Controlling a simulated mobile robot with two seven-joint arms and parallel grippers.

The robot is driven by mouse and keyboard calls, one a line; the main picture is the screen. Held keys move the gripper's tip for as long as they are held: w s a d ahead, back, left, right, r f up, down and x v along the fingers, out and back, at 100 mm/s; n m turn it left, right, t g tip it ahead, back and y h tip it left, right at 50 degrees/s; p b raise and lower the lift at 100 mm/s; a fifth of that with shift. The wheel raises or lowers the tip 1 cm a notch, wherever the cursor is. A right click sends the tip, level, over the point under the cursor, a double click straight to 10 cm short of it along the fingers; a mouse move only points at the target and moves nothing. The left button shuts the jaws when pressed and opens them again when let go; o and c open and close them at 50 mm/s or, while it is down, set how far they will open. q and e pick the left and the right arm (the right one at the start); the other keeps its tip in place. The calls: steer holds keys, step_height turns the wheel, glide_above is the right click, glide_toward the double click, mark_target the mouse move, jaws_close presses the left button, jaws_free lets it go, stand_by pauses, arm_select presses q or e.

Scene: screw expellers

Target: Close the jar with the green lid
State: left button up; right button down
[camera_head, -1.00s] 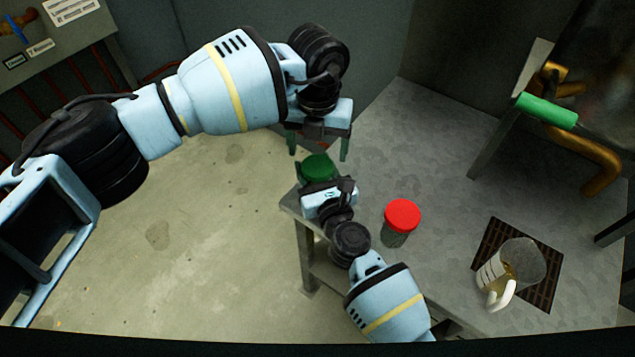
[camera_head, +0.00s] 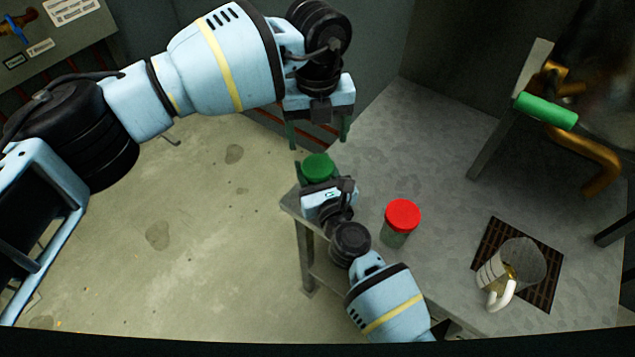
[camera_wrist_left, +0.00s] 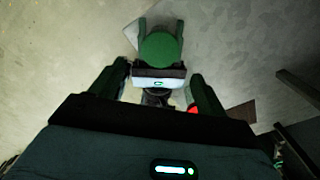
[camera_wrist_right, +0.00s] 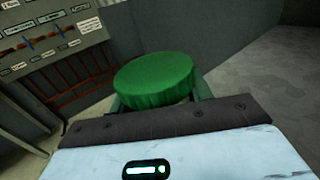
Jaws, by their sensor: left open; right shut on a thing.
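The green lid (camera_head: 318,167) is at the near left corner of the table, seen from above in the head view. It fills the middle of the right wrist view (camera_wrist_right: 155,80) and shows in the left wrist view (camera_wrist_left: 160,48). My right gripper (camera_head: 317,178) is shut on the jar with the green lid; the jar's body is mostly hidden below the lid and behind the gripper. The lid sits level on top; I cannot tell how tight it is. My left gripper (camera_head: 318,140) is open and empty, fingers pointing down, above and slightly behind the green lid.
A jar with a red lid (camera_head: 402,217) stands on the table to the right of my right gripper. A clear measuring jug (camera_head: 517,266) with a white handle is on a dark grate (camera_head: 543,295). A machine with a green handle (camera_head: 546,110) is at the back right. The table's middle (camera_head: 440,160) is clear.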

mark_target(319, 166)
arm_select(q)
steer(key=shift+f, duration=4.05)
steer(key=c, duration=1)
steer(key=m, duration=0.6)
steer(key=shift+m, duration=0.3)
steer(key=o, duration=1.1)
steer(key=shift+s+d, duration=0.1)
